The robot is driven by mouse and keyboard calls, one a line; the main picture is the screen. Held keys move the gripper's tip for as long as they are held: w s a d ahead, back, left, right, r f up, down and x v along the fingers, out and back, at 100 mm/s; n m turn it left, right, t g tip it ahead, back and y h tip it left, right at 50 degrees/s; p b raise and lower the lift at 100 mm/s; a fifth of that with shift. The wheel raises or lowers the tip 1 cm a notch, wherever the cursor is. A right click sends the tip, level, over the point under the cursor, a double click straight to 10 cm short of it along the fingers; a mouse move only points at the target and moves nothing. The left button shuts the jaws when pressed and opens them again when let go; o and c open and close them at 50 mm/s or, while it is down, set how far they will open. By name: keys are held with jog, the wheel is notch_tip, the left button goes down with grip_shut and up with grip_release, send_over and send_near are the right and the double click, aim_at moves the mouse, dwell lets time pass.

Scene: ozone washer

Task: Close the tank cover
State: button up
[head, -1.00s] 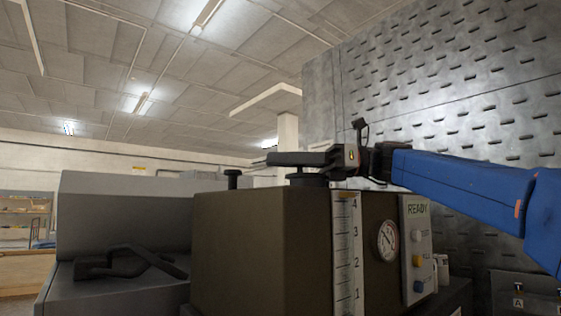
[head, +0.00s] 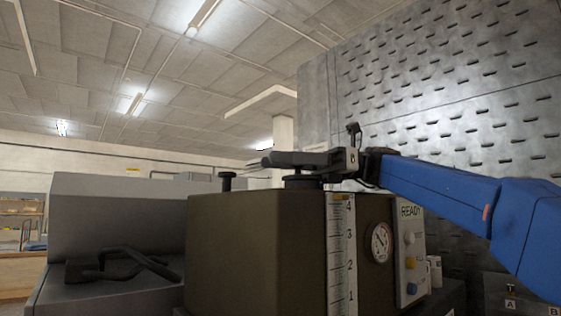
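The tank (head: 255,255) is a brown box in the lower middle of the head view. Its front has a level scale (head: 340,255), a round gauge (head: 380,242) and a panel reading READY (head: 411,250). A dark round cap (head: 303,182), perhaps the tank cover, shows on top of the tank. A black knob on a post (head: 227,181) stands at the top left. My gripper (head: 272,160) is level just above the cap, its fingers pointing left. I see the fingers edge-on, so their opening and any contact with the cap are unclear.
A grey machine (head: 120,220) with a black handle-like part (head: 120,264) on its ledge stands left of the tank. A perforated metal wall (head: 450,110) rises behind my arm. Small labelled items (head: 511,290) sit at the lower right.

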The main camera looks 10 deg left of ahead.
jog(key=v, duration=1.7)
jog(key=shift+w+d, duration=0.15)
jog(key=shift+d, duration=0.05)
